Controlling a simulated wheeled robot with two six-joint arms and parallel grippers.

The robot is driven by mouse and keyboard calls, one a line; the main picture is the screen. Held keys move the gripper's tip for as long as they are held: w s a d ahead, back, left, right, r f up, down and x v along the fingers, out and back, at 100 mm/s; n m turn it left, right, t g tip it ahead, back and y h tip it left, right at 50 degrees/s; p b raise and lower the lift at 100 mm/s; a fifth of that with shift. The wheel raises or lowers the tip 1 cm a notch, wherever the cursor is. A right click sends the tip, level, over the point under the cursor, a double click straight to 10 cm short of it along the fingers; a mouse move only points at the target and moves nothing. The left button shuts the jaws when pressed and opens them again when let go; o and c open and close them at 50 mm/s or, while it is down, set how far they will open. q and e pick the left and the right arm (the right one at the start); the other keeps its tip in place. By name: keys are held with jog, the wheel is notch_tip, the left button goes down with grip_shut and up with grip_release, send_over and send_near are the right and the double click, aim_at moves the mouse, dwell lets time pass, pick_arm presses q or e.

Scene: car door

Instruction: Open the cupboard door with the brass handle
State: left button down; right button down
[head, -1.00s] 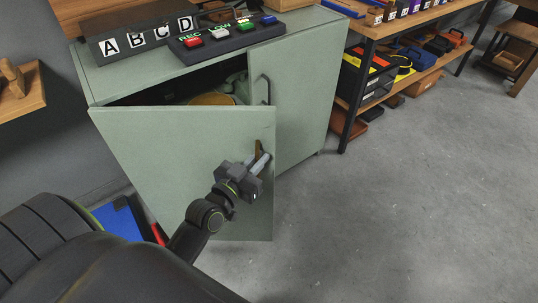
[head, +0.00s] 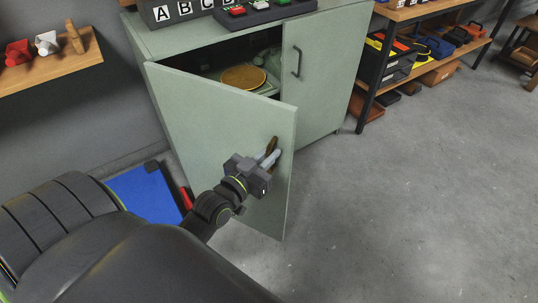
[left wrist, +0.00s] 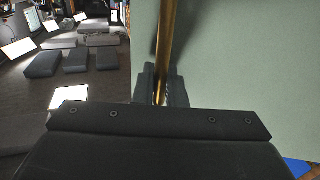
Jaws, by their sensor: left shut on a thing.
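The green cupboard door (head: 215,125) on the left stands partly open, swung out toward me. Its brass handle (head: 273,143) is near the door's free edge, and it also shows as a brass bar in the left wrist view (left wrist: 167,42). My left gripper (head: 270,158) is shut on the brass handle; its jaws hide part of it. My right gripper is not in view.
Inside the cupboard a round tan item (head: 243,77) sits on a shelf. The right cupboard door (head: 311,75) is shut, with a dark handle (head: 297,62). A blue mat (head: 146,194) lies on the floor at left. The grey floor (head: 400,200) at right is clear.

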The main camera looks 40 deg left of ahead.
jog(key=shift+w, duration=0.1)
pick_arm(q)
jog(key=c, duration=1.9)
grip_release()
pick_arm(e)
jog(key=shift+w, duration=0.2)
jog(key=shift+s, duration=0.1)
